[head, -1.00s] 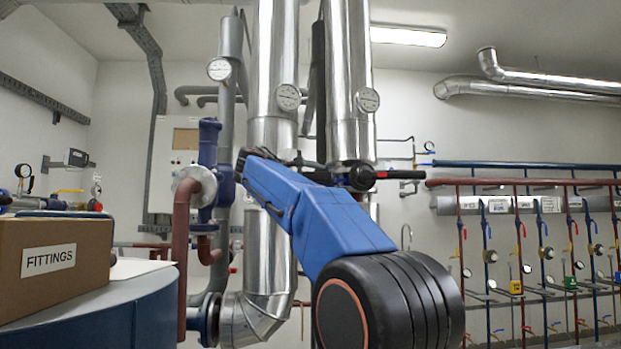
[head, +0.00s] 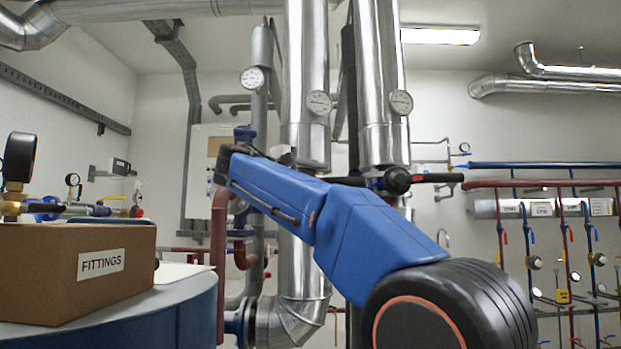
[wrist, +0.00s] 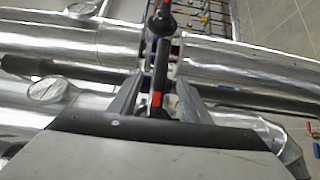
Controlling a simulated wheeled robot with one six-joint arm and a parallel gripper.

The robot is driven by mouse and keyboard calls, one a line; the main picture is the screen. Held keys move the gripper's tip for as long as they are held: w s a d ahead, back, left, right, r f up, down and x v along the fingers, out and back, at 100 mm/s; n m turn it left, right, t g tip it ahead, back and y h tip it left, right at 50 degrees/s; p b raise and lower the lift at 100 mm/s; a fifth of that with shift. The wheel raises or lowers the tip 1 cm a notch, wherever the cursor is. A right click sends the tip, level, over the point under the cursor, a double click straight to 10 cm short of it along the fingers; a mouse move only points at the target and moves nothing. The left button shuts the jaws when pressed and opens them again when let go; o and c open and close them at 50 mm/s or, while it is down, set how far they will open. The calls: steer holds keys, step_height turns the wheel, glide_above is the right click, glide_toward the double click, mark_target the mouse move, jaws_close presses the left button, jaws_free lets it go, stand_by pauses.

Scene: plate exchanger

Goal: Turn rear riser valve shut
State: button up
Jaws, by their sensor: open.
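Two silver risers stand side by side, each with a black valve lever banded in red; I cannot tell which riser is the rear one. In the wrist view, the left riser's lever (wrist: 161,65) lies between the jaws of my gripper (wrist: 160,82), which is open; contact is unclear. The right riser's valve (wrist: 163,20) is beyond the fingertips. In the head view, the right riser's valve (head: 398,180) has a black hub, and its lever points right, roughly level. My blue arm hides my gripper and most of the left riser's valve there.
A FITTINGS box (head: 90,270) sits on a blue round-sided stand (head: 170,312) at left. Dial gauges (head: 319,103) are on the risers. A dark red pipe (head: 221,250) is left of them. A manifold (head: 560,184) with several small valves lines the right wall.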

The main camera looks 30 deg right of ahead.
steer(key=shift+s+a, duration=0.15)
steer(key=shift+a, duration=0.6)
steer(key=shift+s+a, duration=0.15)
steer(key=shift+a, duration=0.6)
steer(key=s+a+f+n+t+y, duration=0.1)
steer(key=s+f+y, duration=0.35)
steer(key=f, duration=0.95)
steer(key=s+f+n+t+y, duration=0.1)
steer(key=s+f+y, duration=0.35)
steer(key=f, duration=0.95)
steer(key=s+a+f+m+y, duration=0.1)
steer(key=s+a+f+y, duration=0.2)
steer(key=f, duration=0.8)
steer(key=s+a+f+m+y, duration=0.2)
steer(key=s+a+f+y, duration=0.1)
steer(key=s+a+f, duration=0.4)
steer(key=s+a+f+m+y, duration=0.1)
steer(key=s+a+f, duration=0.3)
steer(key=s+f, duration=0.6)
step_height(320, 180, down, 7)
steer(key=shift+a+g+y, duration=0.3)
steer(key=shift+a+y, duration=0.1)
steer(key=shift+y, duration=0.5)
